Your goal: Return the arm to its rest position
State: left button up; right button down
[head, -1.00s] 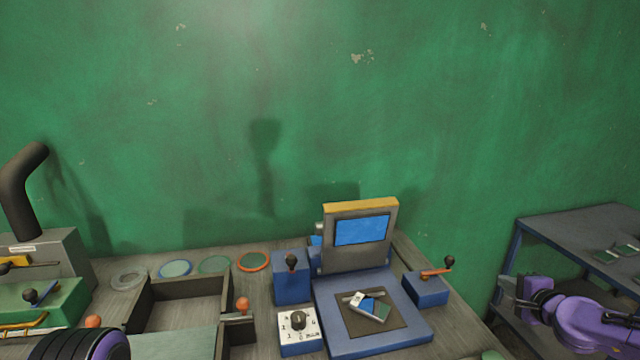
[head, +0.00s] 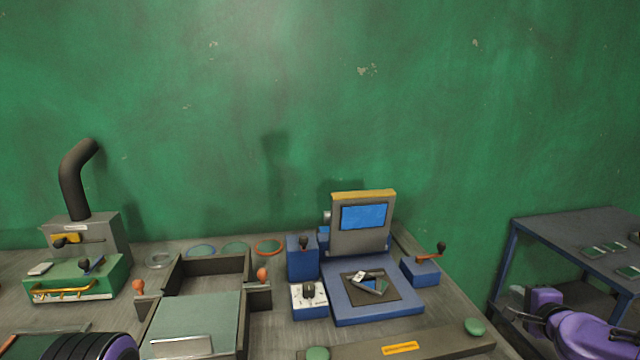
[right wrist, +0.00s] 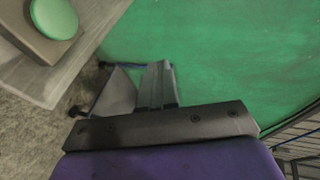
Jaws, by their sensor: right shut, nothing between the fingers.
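My right gripper (head: 510,305) is at the lower right of the head view, in front of the dark side table and right of the workbench. It is shut and holds nothing. Its grey fingers show close together in the right wrist view (right wrist: 150,85), with the green wall and floor beyond them. My right arm (head: 580,332) is purple and comes in from the lower right corner. A purple and black part of my left arm (head: 85,346) shows at the lower left. My left gripper is out of view.
The side table (head: 570,228) carries several green boards. The workbench (head: 440,310) holds a blue station with a screen (head: 363,216), a blue lever box (head: 420,271), a dark tray (head: 210,265) and a green machine with a pipe (head: 78,185). Green buttons (head: 474,326) sit at the front.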

jog(key=s+a+f+n+g+h, duration=0.1)
jog(key=s+a+f+n+g, duration=0.1)
jog(key=s+a+f, duration=0.4)
jog(key=s+a+f+n+g+b, duration=0.1)
jog(key=s+a+f+n+g, duration=0.1)
jog(key=s+f, duration=0.35)
jog(key=s+a+f+n+g+h, duration=0.1)
jog(key=s+a+f+n+g, duration=0.2)
jog(key=f, duration=0.6)
pick_arm(q)
jog(key=shift+w+d+f+b, duration=0.15)
jog(key=shift+f+b, duration=0.1)
jog(key=shift+f, duration=0.25)
jog(key=shift+w+d+f+b, duration=0.1)
jog(key=shift+f+b, duration=0.1)
jog(key=shift+f, duration=0.25)
pick_arm(e)
jog(key=s+a+f+n+g, duration=0.1)
jog(key=s+a+f+n, duration=0.1)
jog(key=s+f, duration=0.2)
jog(key=s+a+f+n+g, duration=0.1)
jog(key=s+f, duration=0.4)
jog(key=s, duration=0.6)
jog(key=s+a+f+n+g+y, duration=0.1)
jog(key=s+a+f+n+g, duration=0.1)
jog(key=s, duration=0.6)
notch_tip(320, 180, down, 3)
jog(key=shift+s+a+r+n, duration=0.2)
jog(key=shift+a+n, duration=0.1)
jog(key=shift+a, duration=0.5)
